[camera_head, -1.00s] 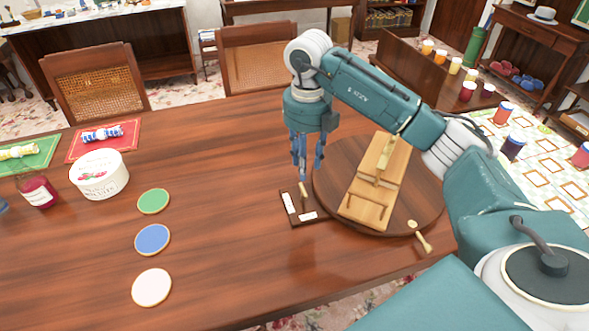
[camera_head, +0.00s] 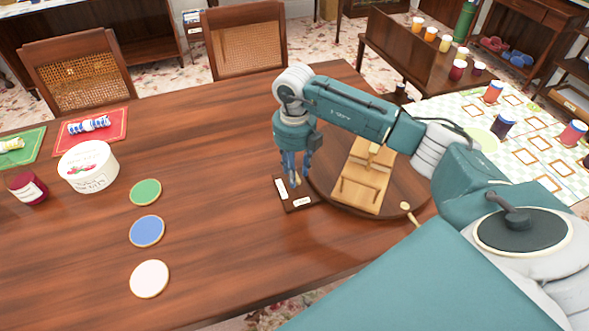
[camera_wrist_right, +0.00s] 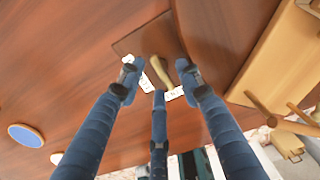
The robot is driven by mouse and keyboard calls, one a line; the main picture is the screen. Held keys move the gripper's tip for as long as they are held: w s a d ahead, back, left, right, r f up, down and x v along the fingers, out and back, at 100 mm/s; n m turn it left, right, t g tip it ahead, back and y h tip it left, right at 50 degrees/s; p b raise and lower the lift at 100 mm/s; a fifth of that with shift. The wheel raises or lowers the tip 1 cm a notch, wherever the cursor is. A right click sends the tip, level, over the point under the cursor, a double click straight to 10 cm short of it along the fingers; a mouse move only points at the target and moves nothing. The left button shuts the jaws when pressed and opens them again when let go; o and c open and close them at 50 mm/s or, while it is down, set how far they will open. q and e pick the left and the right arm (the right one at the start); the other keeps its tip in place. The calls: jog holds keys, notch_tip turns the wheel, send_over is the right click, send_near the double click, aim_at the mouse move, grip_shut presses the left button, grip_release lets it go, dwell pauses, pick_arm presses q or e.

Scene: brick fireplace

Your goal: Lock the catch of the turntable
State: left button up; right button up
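The turntable (camera_head: 412,178) is a round dark wooden disc on the table, bearing a light wooden frame (camera_head: 361,192). The catch is a small dark plate (camera_head: 287,202) with white labels and a pale lever, at the turntable's left edge; the plate also shows in the right wrist view (camera_wrist_right: 130,42). My right gripper (camera_head: 292,180) points down over the catch. In the right wrist view its fingers (camera_wrist_right: 160,82) are spread around the pale lever (camera_wrist_right: 160,71), apart from one another; contact with it cannot be told. My left gripper is out of view.
A light knob (camera_head: 405,206) sits at the turntable's front right edge. Green (camera_head: 145,192), blue (camera_head: 147,231) and white (camera_head: 149,278) discs lie on the left, near a white tub (camera_head: 89,170) and a red jar (camera_head: 28,189). The table between them and the catch is clear.

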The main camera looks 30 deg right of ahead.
jog(key=shift+f, duration=0.1)
jog(key=shift+c, duration=0.5)
grip_shut()
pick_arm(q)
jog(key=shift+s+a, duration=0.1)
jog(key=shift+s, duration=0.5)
